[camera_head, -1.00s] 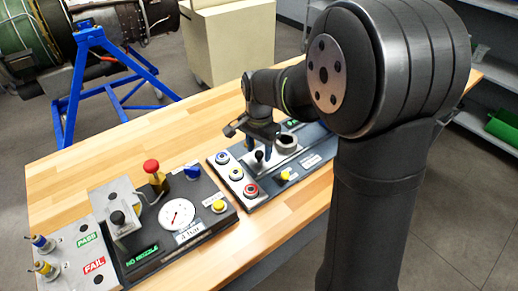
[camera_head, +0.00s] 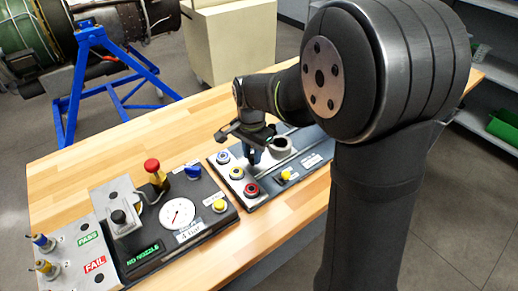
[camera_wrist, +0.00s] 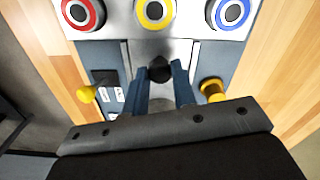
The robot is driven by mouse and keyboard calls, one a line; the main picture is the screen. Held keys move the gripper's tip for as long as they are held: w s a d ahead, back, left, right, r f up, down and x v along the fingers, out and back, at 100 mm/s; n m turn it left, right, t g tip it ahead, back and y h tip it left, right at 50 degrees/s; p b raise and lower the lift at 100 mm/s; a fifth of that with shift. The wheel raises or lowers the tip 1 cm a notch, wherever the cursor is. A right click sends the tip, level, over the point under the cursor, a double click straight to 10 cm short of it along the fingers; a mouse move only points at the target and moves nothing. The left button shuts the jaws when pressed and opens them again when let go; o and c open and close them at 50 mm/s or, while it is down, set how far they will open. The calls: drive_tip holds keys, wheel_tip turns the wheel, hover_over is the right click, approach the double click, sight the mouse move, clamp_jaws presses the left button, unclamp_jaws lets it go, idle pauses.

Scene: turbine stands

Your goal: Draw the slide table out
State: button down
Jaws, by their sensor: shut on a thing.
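The slide table (camera_head: 268,158) is a light metal plate on the right-hand dark panel (camera_head: 310,172) in the head view. In the wrist view my gripper (camera_wrist: 160,78) is shut on a black knob (camera_wrist: 160,68), with one blue finger on each side. In the head view the fingers hide the knob. The palm hides part of the table in the wrist view.
Blue, yellow and red buttons (camera_head: 236,173) stand close to my gripper's left. A yellow knob (camera_head: 286,175) sits in front on the same panel. A gauge panel (camera_head: 205,225) with a red-topped lever (camera_head: 152,166) stands further left. The wooden table behind is clear.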

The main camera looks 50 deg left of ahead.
drive_tip(key=shift+s, duration=1.05)
drive_tip(key=c, duration=1.2)
unclamp_jaws()
drive_tip(key=shift+s, duration=0.1)
drive_tip(key=shift+c, duration=0.2)
drive_tip(key=shift+o, duration=0.3)
drive_tip(key=shift+r, duration=0.1)
drive_tip(key=shift+r, duration=0.3)
wheel_tip(320, 180, up, 17)
drive_tip(key=shift+f, duration=0.15)
drive_tip(key=shift+f, duration=0.1)
